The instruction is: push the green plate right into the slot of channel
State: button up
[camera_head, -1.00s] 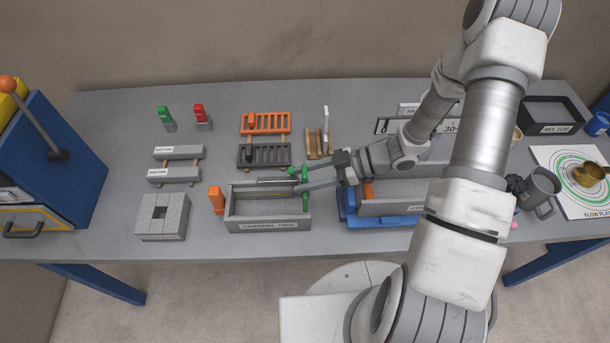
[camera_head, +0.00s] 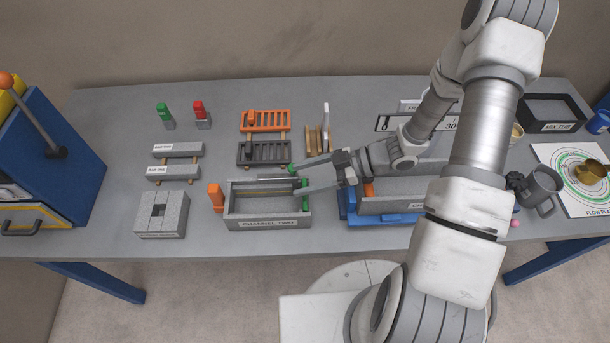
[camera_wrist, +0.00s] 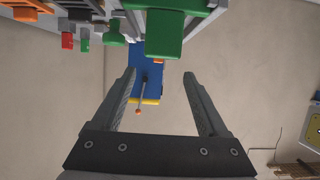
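The long grey open box labelled channel two (camera_head: 268,224) stands at the table's front middle. Green shows at its right end, the green plate (camera_head: 306,187), partly hidden by my gripper's fingers. Another green bit (camera_head: 292,171) shows by the upper fingertip. My gripper (camera_head: 297,180) reaches in from the right over the right end of the channel. Its fingers are apart with nothing between them in the wrist view (camera_wrist: 159,73). There, a large green block (camera_wrist: 163,38) lies just beyond the fingertips, at the top. How deep the plate sits in the slot cannot be told.
An orange block (camera_head: 215,197) stands at the channel's left end. A grey stone block (camera_head: 162,215) lies farther left. Orange (camera_head: 265,122) and dark (camera_head: 263,154) racks stand behind. A blue tray (camera_head: 352,212) with a grey box is close on the right.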

dwell(0.4)
jog(key=b+v, duration=0.2)
jog(key=v, duration=1.5)
jog(key=shift+d+r, duration=0.15)
